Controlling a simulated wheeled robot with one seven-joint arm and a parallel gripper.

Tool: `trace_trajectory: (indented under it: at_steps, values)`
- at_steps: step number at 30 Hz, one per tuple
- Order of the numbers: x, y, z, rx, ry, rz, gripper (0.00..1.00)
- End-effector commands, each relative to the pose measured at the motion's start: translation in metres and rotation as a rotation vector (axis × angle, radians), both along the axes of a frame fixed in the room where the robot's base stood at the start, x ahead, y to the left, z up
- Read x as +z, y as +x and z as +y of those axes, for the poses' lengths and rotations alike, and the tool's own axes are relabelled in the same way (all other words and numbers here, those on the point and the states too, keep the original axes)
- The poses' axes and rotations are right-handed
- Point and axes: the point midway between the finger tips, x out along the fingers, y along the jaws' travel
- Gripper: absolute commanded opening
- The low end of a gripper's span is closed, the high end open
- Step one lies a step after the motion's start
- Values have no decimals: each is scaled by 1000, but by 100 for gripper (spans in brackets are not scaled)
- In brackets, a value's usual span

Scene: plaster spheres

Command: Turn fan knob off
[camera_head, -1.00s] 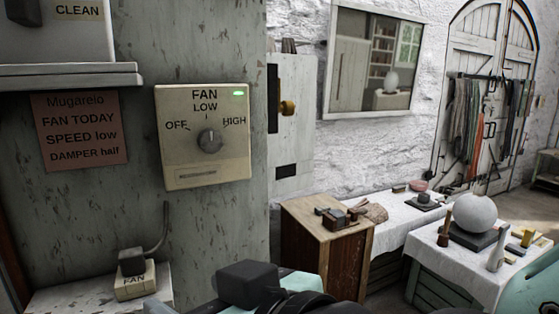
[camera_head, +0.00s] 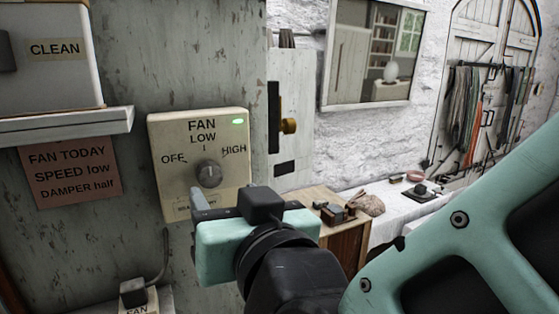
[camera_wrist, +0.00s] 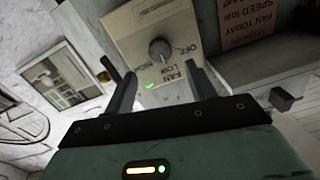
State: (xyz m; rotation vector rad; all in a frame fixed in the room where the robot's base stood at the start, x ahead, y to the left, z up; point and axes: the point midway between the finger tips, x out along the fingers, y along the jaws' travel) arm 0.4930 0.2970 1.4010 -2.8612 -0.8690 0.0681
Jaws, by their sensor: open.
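The fan knob (camera_head: 208,173) is a round grey dial on a cream panel (camera_head: 165,190) fixed to the weathered post. The panel reads OFF at left, LOW at top and HIGH at right. The knob's mark seems to point up towards LOW, though it is small. A green light (camera_head: 238,122) glows at the panel's top right. In the wrist view the knob (camera_wrist: 159,50) shows between and beyond the fingers. My gripper (camera_wrist: 161,74) is open and empty, facing the panel and apparently short of the knob. In the head view it covers the panel's lower right corner.
A shelf (camera_head: 65,125) with a box labelled CLEAN juts out at upper left, above a pink note (camera_head: 70,172) reading SPEED low. A small fan-labelled block (camera_head: 135,293) stands below. A wooden cabinet (camera_head: 345,245) is at right, behind my arm.

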Motion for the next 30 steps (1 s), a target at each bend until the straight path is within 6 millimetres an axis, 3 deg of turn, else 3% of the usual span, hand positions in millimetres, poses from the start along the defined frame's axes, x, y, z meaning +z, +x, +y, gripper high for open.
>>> trace_trajectory:
  at_steps: [6, 12, 25, 30]
  values:
    - [4, 37, 24, -2, -2, 1, 56]
    - [2, 59, 39, -1, -1, 1, 56]
    - [0, 66, 44, 0, 0, 0, 56]
    - [0, 66, 44, 0, 0, 0, 11]
